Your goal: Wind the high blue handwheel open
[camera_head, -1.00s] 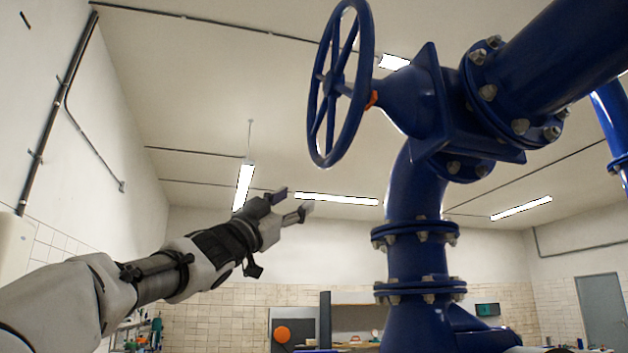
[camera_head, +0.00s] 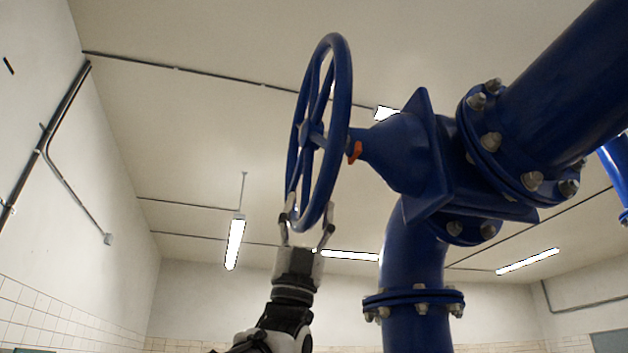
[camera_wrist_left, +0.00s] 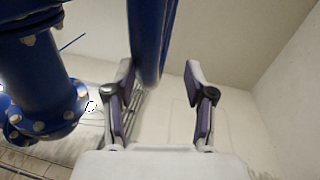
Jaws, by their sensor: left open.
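The blue handwheel (camera_head: 343,110) stands high on its blue valve body (camera_head: 402,152), its rim seen at a steep angle with spokes meeting at a hub. My left gripper (camera_head: 309,222) is just below the wheel, pointing up, with its fingers open on either side of the lowest part of the rim. In the left wrist view the rim (camera_wrist_left: 150,45) comes down between the two open fingers (camera_wrist_left: 160,75), nearer the left one. I cannot tell whether a finger touches it. My right gripper is not in view.
A thick blue pipe (camera_head: 570,75) with bolted flanges runs to the upper right. A blue vertical pipe (camera_head: 413,260) stands right of my left arm. A small orange part (camera_head: 355,152) sits on the stem behind the wheel. The space left of the wheel is free.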

